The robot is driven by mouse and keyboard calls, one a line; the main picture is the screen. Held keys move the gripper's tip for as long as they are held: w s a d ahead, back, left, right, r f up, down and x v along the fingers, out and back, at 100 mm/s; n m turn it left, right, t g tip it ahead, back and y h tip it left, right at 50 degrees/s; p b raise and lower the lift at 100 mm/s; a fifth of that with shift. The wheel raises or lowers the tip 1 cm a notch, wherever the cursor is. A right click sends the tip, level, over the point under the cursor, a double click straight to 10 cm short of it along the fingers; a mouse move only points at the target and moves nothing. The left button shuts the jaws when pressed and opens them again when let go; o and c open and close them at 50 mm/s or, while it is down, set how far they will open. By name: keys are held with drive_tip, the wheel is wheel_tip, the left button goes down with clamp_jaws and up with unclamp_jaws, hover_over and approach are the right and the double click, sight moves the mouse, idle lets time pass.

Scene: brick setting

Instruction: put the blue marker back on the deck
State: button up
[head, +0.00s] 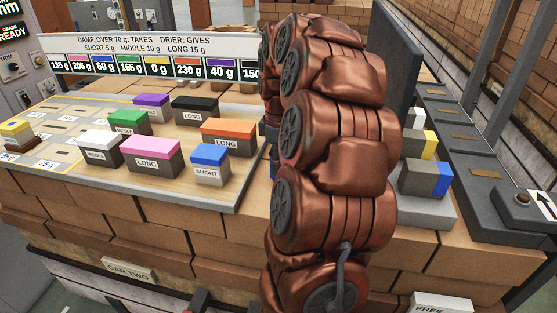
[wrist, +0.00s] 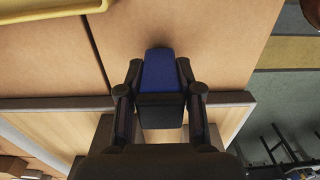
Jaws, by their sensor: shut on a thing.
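In the wrist view my gripper (wrist: 160,88) is shut on a blue marker (wrist: 160,68) with a dark block-shaped body. The marker is over tan brick tops, with a dark-rimmed wooden surface (wrist: 60,135) just below it in the picture. Whether the marker touches the bricks I cannot tell. In the head view my arm hides the gripper. The deck (head: 75,165) there carries several coloured markers, among them a blue-topped one labelled SHORT (head: 209,163).
Pink (head: 151,157), orange (head: 228,137) and black (head: 195,109) markers stand on the deck. At right, blocks with yellow and blue ends (head: 428,177) sit on a grey tray (head: 432,213). A dark upright panel (head: 400,62) stands behind my arm. A sign board (head: 150,45) lines the deck's back.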

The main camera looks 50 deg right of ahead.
drive_tip(key=shift+f, duration=0.15)
drive_tip(key=o, duration=0.9)
drive_tip(key=shift+r+b, duration=1.9)
drive_tip(key=shift+r, duration=4.3)
